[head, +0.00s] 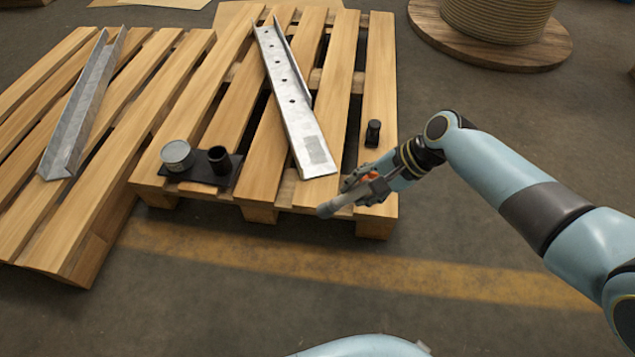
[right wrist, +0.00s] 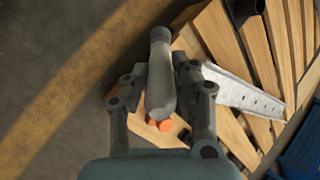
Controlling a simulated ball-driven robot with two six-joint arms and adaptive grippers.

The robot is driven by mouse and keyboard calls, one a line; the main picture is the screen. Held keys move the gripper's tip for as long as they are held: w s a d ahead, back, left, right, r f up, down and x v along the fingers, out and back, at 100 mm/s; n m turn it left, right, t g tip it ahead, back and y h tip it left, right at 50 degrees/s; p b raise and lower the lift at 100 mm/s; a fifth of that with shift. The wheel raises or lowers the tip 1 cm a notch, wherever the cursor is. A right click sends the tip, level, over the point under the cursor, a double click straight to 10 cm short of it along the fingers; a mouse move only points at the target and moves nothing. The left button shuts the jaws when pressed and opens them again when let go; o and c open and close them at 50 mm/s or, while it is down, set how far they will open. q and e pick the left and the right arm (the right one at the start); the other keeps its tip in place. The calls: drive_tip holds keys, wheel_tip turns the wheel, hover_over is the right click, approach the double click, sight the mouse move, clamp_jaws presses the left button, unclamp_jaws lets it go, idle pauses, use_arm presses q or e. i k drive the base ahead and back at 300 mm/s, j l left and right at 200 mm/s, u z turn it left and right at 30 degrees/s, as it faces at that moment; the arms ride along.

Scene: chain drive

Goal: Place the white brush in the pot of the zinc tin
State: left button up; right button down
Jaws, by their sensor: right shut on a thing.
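The brush (head: 338,204) shows as a pale grey, handle-like piece, held out past the front edge of the pallet. My right gripper (head: 362,190) is shut on it. In the right wrist view the brush (right wrist: 160,80) lies between the two fingers (right wrist: 160,95), and its far end points away from the gripper. The zinc tin (head: 178,155), round and grey, stands at the pallet's left front on a dark plate (head: 205,174). A black open pot (head: 219,159) stands beside it on the same plate, left of my gripper. My left gripper is not in view.
A long metal channel (head: 295,105) lies across the pallet (head: 262,180) between the pot and my right gripper. A small black object (head: 373,132) stands behind the gripper. Another channel (head: 82,105) lies on the left pallet. The floor in front is clear.

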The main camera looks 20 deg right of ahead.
sight(222, 168)
drive_tip(key=k+j, duration=0.15)
drive_tip(key=k, duration=0.2)
drive_tip(key=k+j, duration=0.15)
drive_tip(key=k, duration=0.25)
drive_tip(key=i+l, duration=0.1)
drive_tip(key=i, duration=0.25)
drive_tip(key=i+l, duration=0.1)
drive_tip(key=i, duration=0.25)
drive_tip(key=i+l+u, duration=0.1)
drive_tip(key=u, duration=0.3)
drive_tip(key=i+l+u, duration=0.2)
drive_tip(key=i+u, duration=0.15)
drive_tip(key=i+l+u, duration=0.2)
drive_tip(key=u, duration=0.45)
